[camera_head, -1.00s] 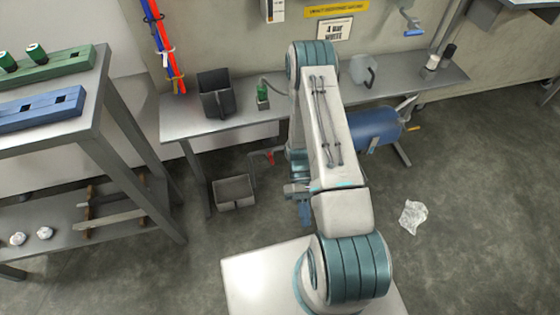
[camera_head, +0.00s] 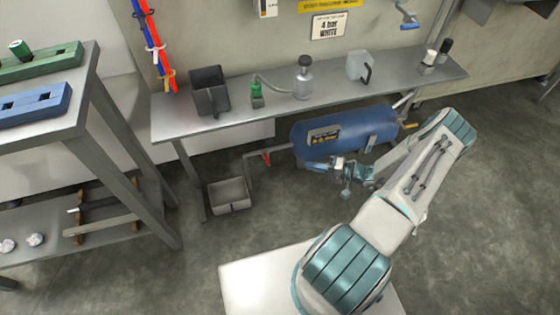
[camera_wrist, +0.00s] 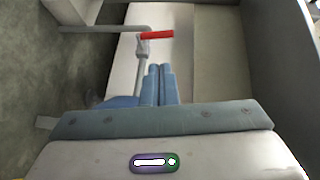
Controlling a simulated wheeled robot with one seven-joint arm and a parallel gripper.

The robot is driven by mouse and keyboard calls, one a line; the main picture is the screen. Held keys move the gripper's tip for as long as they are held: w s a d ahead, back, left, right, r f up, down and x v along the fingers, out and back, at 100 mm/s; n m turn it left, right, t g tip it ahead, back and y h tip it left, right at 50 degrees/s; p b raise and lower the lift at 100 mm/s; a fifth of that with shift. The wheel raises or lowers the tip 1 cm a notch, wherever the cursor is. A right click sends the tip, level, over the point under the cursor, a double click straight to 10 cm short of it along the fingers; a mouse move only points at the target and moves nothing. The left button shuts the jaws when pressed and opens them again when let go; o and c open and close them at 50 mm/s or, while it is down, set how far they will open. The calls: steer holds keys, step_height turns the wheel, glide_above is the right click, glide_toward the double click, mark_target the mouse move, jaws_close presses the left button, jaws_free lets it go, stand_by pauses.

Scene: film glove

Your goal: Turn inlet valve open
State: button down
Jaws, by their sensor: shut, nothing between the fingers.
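The red valve handle (camera_head: 266,158) sits on a grey pipe at the left end of the blue tank (camera_head: 365,130), under the bench. In the wrist view the red handle (camera_wrist: 157,35) lies across the pipe's upper part, pointing right from a grey fitting (camera_wrist: 143,48). My gripper (camera_head: 304,165) is at the tank's lower front, to the right of the handle. In the wrist view my gripper (camera_wrist: 160,68) has its two blue fingers together and empty, pointing at the handle. The tips appear just short of it; contact cannot be told.
A grey bin (camera_head: 229,195) stands on the floor below the pipe. The bench (camera_head: 330,92) overhangs the valve and tank. A yellow lever (camera_head: 410,125) is at the tank's right end. A shelf rack (camera_head: 120,150) stands at left.

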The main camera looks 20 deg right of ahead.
steer(key=b, duration=0.3)
glide_toward(266, 155)
steer(key=w+a+f, duration=0.4)
steer(key=a, duration=0.1)
steer(key=shift+r, duration=0.2)
steer(key=shift+d+r, duration=0.15)
steer(key=shift+r, duration=0.05)
